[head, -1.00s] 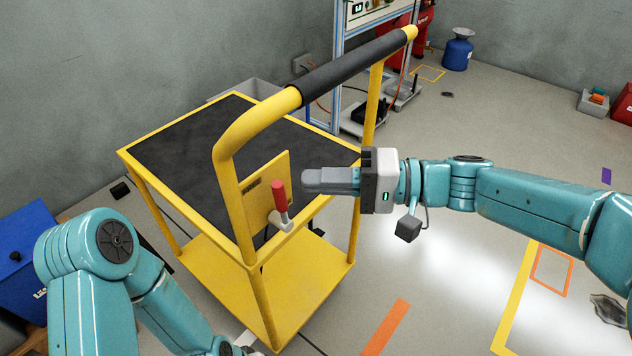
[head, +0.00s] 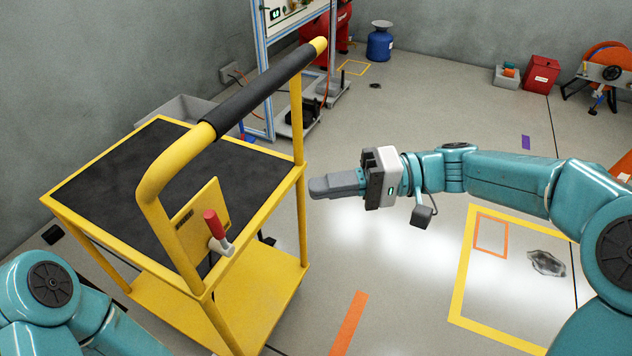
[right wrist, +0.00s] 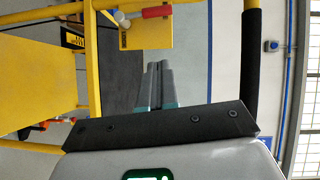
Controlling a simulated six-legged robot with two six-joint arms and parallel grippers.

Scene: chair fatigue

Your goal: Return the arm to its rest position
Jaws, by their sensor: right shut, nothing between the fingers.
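My right arm (head: 510,180) reaches in from the right in the head view. Its gripper (head: 318,187) is shut and empty, pointing left, just right of the yellow cart's post and apart from it. The right wrist view shows the two fingers (right wrist: 157,85) together with nothing between them. My left arm (head: 50,300) shows at the lower left of the head view; its gripper is out of frame. The yellow cart (head: 120,275) has a black top mat, a black-sleeved push handle (head: 260,92) and a red-handled lever (head: 214,224) on a yellow plate.
A blue-framed stand (head: 265,75) and a blue container (head: 379,43) are at the back. A red box (head: 540,74) and an orange reel (head: 606,62) are at the back right. Floor right of the cart is open, with a yellow taped outline (head: 462,290).

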